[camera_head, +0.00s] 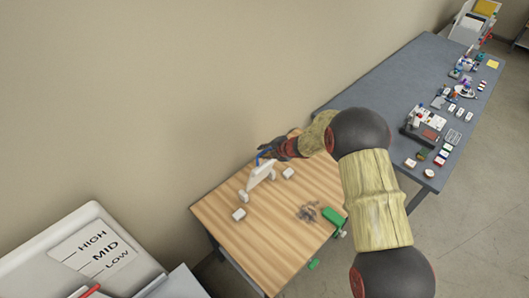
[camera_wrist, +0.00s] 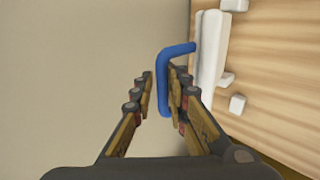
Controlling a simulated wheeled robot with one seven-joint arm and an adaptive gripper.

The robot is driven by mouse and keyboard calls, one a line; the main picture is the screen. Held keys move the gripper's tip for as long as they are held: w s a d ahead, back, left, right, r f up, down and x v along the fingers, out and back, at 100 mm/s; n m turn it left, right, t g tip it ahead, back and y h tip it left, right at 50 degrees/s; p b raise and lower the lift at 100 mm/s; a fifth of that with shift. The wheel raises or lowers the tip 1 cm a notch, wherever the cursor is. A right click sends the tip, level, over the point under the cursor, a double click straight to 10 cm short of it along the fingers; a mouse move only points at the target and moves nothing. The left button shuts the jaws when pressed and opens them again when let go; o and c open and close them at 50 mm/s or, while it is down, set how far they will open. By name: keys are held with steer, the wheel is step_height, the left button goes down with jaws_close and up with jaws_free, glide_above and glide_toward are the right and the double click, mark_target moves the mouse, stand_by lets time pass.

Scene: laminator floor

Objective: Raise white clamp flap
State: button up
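The white clamp flap (camera_head: 261,173) is a white bar standing up near the wall side of the wooden table. A bent blue handle (camera_head: 262,160) sticks out from it. In the wrist view the white flap (camera_wrist: 212,50) is at the upper right, and the blue handle (camera_wrist: 164,82) reaches from it to between my fingers. My gripper (camera_head: 266,151) is at the handle. In the wrist view my gripper (camera_wrist: 160,80) is open, with the handle close to the right finger. I cannot tell whether they touch. Part of the handle's far side is hidden.
White blocks (camera_head: 239,214) stand near the flap on the wooden table (camera_head: 262,243). Small grey pieces (camera_head: 308,212) and a green item (camera_head: 333,216) lie to the right. A HIGH/MID/LOW panel (camera_head: 100,250) is at lower left. A cluttered grey table (camera_head: 372,94) stands behind. The wall is close.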

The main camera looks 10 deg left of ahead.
steer(key=o, duration=0.4)
steer(key=shift+w+a+r, duration=0.15)
steer(key=shift+a+r, duration=0.05)
steer(key=shift+r, duration=0.1)
steer(key=shift+c, duration=0.2)
steer(key=shift+f, duration=0.15)
steer(key=shift+d, duration=0.1)
steer(key=v, duration=1.2)
